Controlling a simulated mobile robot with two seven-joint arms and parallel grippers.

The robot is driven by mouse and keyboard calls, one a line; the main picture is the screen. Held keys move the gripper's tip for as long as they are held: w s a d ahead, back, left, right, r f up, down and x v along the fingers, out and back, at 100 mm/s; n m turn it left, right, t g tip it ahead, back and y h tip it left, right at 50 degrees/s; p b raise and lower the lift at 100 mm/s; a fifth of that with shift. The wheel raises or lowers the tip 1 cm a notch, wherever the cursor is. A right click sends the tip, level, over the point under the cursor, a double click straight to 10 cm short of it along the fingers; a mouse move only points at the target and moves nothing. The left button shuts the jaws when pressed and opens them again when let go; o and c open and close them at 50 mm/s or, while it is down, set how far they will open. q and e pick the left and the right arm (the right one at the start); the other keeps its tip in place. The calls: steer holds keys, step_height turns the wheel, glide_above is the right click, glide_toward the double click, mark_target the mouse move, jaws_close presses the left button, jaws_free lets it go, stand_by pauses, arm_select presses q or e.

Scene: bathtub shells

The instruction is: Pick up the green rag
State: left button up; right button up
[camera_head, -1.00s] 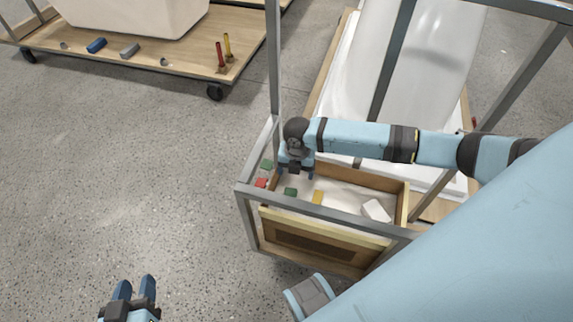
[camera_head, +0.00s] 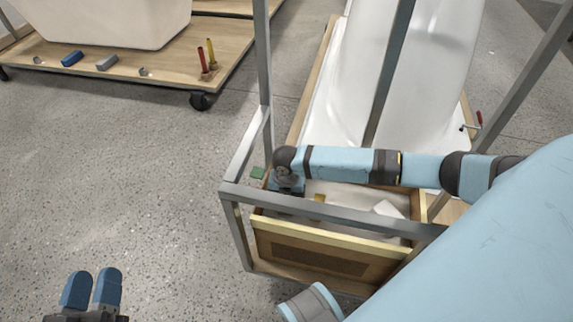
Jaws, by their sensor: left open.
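A small green piece (camera_head: 257,172) shows at the left end of the wooden drawer box (camera_head: 330,233), just left of my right gripper. I cannot tell whether it is the rag. My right gripper (camera_head: 287,190) reaches down into the left part of the box, its arm coming from the right. Its fingertips are hidden by the wrist and the grey frame bar, and it covers whatever lies under it. My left gripper (camera_head: 94,280) is open and empty over the floor at the bottom left, far from the box.
A yellow piece (camera_head: 320,198) and a white piece (camera_head: 387,208) lie in the box. Grey frame bars (camera_head: 330,213) cross its front and left side. A white tub shell (camera_head: 415,75) stands behind. A wheeled wooden cart (camera_head: 150,60) is at upper left. Floor at left is clear.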

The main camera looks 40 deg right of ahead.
step_height(320, 180, down, 3)
steer(key=shift+r+b, duration=0.1)
steer(key=shift+b, duration=0.25)
arm_select(q)
step_height(320, 180, down, 2)
steer(key=shift+d+f+g, duration=0.1)
steer(key=shift+g, duration=0.4)
arm_select(e)
steer(key=c, duration=1)
steer(key=shift+r, duration=0.15)
